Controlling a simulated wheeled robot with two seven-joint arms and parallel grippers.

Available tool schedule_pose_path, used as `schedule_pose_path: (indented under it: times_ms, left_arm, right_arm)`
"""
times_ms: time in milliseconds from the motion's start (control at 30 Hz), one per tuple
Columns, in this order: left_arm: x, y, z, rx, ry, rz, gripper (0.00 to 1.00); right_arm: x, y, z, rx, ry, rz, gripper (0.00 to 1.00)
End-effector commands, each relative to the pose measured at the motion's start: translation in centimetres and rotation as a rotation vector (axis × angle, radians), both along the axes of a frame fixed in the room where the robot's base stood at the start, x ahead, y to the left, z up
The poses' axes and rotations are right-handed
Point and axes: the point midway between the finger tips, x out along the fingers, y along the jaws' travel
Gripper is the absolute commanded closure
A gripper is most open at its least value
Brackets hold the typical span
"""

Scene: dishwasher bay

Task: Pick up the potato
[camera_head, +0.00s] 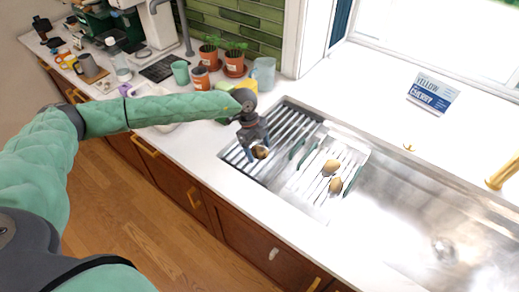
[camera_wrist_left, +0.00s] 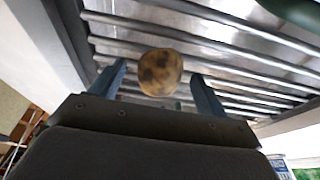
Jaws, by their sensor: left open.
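A brown potato with dark spots (camera_wrist_left: 160,72) lies on the metal drying rack (camera_head: 294,113) at the left part of the sink. In the head view this potato (camera_head: 261,152) is partly hidden by my left gripper (camera_head: 257,156), which points down over it. In the left wrist view the open gripper (camera_wrist_left: 157,88) has one finger to each side of the potato, with gaps between. Two more potatoes, one (camera_head: 331,166) and another (camera_head: 336,185), lie on a light slatted tray (camera_head: 312,185) to the right. My right gripper is not in view.
Potted plants (camera_head: 234,64), a teal cup (camera_head: 180,72) and a blue-grey jug (camera_head: 263,74) stand behind the rack. The sink basin (camera_head: 420,215) on the right looks empty. A gold faucet (camera_head: 502,174) is at the right edge.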

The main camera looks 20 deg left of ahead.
Motion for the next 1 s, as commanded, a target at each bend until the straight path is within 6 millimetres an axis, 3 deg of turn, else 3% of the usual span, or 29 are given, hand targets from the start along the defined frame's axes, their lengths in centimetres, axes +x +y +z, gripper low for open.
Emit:
schedule_pose_path:
  times_ms: [300, 567, 600, 833, 1000]
  left_arm:
    - [-0.1, -0.1, -0.4, 0.001, 0.000, 0.000, 0.25]
    - [0.0, -0.1, -0.4, 0.001, 0.000, 0.000, 0.74]
    - [0.0, -0.1, -0.3, 0.001, 0.000, 0.000, 0.76]
    - [0.0, -0.1, -0.2, 0.001, -0.001, 0.000, 0.76]
    - [0.0, -0.1, 1.3, 0.001, -0.001, 0.000, 0.76]
  right_arm:
    - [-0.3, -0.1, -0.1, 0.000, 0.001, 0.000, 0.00]
    - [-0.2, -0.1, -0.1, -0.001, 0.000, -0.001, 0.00]
    - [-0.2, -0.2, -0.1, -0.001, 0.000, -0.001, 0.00]
    - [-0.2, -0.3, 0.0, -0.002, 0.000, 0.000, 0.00]
    - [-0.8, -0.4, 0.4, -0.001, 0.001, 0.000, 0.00]
